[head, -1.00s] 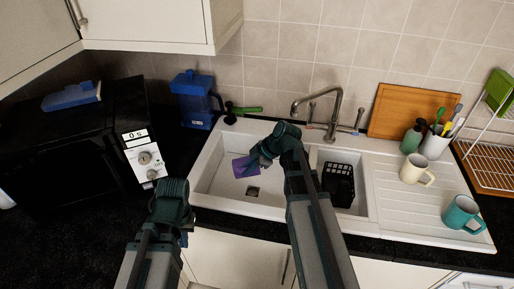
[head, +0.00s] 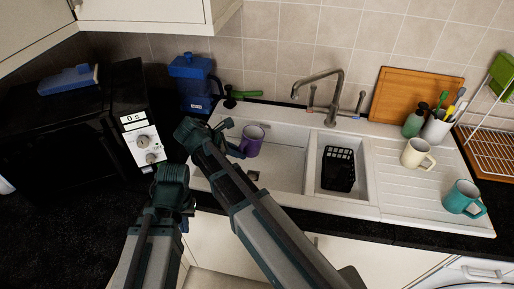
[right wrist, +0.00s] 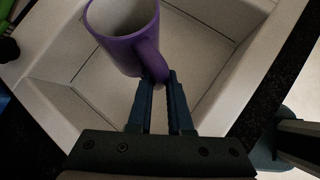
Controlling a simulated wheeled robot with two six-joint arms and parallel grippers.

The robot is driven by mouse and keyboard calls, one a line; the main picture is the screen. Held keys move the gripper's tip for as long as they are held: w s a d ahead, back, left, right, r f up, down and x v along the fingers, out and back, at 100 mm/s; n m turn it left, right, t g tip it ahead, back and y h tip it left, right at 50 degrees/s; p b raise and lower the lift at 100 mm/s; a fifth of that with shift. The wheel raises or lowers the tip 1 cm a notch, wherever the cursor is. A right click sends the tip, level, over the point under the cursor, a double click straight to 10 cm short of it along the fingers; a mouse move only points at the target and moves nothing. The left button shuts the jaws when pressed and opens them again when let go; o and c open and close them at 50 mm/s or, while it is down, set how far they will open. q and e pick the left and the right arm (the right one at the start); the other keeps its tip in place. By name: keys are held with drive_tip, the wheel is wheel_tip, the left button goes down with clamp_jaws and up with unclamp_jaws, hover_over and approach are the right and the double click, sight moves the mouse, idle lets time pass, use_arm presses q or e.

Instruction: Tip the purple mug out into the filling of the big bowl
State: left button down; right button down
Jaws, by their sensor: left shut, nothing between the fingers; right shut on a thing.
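The purple mug (head: 253,141) is upright or nearly so, above the left part of the sink's large bowl (head: 283,163). My right gripper (head: 236,142) is shut on its handle; the right wrist view shows the fingers (right wrist: 160,100) pinching the handle of the mug (right wrist: 125,38). The mug's visible inside is pale, and I see no contents. The large bowl is white with a drain, and no clear filling shows in it. My left gripper (head: 178,192) is shut and empty, in front of the sink's left end by the counter edge; its fingertips are hard to make out.
A black basket (head: 338,168) stands in the small bowl. The tap (head: 333,95) rises behind the sink. A cream mug (head: 416,154) and a teal mug (head: 461,197) stand on the drainboard.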

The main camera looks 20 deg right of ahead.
drive_tip(key=shift+w+a+r+h, duration=0.1)
drive_tip(key=shift+r+h, duration=0.4)
drive_tip(key=shift+r, duration=0.4)
drive_tip(key=shift+r+n+g+h+p, duration=0.3)
drive_tip(key=shift+r+h, duration=0.2)
drive_tip(key=shift+r, duration=0.15)
